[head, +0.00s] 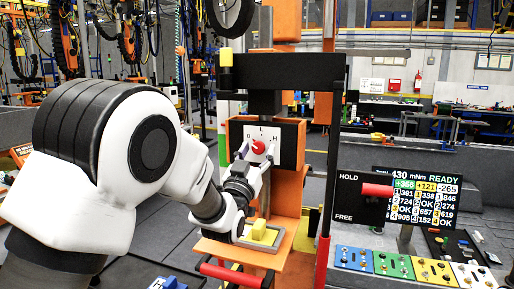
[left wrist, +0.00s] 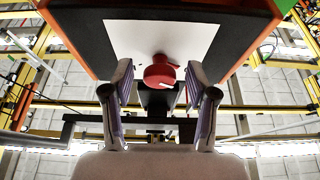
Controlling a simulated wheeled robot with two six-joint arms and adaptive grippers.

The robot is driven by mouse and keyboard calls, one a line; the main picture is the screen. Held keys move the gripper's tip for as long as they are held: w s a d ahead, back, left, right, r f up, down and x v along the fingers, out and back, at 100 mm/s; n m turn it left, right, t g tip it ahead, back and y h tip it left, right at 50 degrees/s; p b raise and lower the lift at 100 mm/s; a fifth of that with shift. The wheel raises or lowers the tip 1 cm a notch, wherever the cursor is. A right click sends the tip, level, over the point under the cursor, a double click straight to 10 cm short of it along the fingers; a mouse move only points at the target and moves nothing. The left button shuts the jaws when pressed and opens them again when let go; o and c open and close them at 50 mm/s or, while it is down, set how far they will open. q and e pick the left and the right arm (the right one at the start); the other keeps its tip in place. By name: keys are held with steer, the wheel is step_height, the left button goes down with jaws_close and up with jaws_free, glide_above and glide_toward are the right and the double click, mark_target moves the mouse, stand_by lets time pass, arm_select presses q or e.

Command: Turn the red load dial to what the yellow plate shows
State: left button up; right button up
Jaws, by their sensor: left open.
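The red load dial (head: 258,147) sits on a white face panel (head: 285,135) marked with letters, among them L at the top and H at the right. My left gripper (head: 256,168) is open just in front of it. In the left wrist view the red dial (left wrist: 159,74) shows between the two open fingers of my left gripper (left wrist: 161,85), with a gap on each side. A pale mark shows on the dial, but its exact setting is too small to read. No reading shows on a yellow plate; a yellow block (head: 264,233) lies below the panel. My right gripper is not in view.
A lever board with a red handle (head: 377,190), marked HOLD and FREE, stands at the right, by a display of numbers (head: 428,174). A black post (head: 328,150) rises right of the dial. A red bar (head: 230,275) crosses in front of the orange shelf.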

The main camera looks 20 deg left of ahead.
arm_select(q)
steer(key=shift+s+r, duration=0.1)
steer(key=shift+s, duration=0.15)
steer(key=shift+s+r, duration=0.15)
steer(key=shift+s, duration=0.15)
steer(key=c, duration=0.4)
steer(key=shift+s, duration=0.1)
jaws_close()
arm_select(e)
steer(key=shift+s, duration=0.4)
